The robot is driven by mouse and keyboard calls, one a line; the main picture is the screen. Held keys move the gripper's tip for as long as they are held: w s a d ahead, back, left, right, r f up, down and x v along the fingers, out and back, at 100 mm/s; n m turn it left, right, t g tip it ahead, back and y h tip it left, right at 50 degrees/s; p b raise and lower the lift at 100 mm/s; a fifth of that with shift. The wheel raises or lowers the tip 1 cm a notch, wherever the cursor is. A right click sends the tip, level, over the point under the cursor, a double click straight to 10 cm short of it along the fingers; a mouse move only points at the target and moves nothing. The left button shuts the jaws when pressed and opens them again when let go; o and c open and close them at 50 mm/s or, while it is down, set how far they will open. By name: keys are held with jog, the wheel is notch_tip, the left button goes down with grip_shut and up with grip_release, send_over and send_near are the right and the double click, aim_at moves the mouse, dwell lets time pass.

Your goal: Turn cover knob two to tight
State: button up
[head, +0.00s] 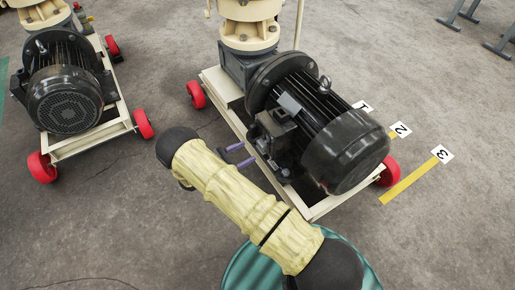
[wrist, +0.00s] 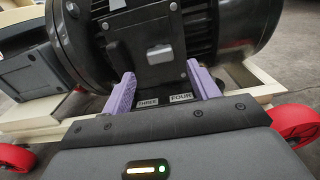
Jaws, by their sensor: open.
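No cover knob marked two can be made out in either view. The black motor (head: 345,150) lies on the cream wheeled frame (head: 318,208) of the nearer mill. In the wrist view the motor (wrist: 145,30) fills the top, close beyond my fingers. Labels reading THREE (wrist: 147,101) and FOUR (wrist: 181,97) show low between the fingers. My gripper (head: 239,155) has two purple fingers and is just left of the motor. In the wrist view my gripper (wrist: 163,82) is open, with nothing held between the fingers. Whether a finger touches the motor I cannot tell.
Red wheels (head: 196,94) stand at the frame's corners. A second mill with a black motor (head: 65,98) stands at the left. Floor cards, including 2 (head: 400,130) and 3 (head: 442,154), lie to the right beside yellow strips.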

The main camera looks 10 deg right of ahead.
aim_at(259, 145)
jog(key=b+x, duration=0.1)
jog(key=x, duration=0.5)
jog(key=shift+d+b, duration=0.15)
jog(key=shift+b, duration=0.2)
jog(key=c, duration=1)
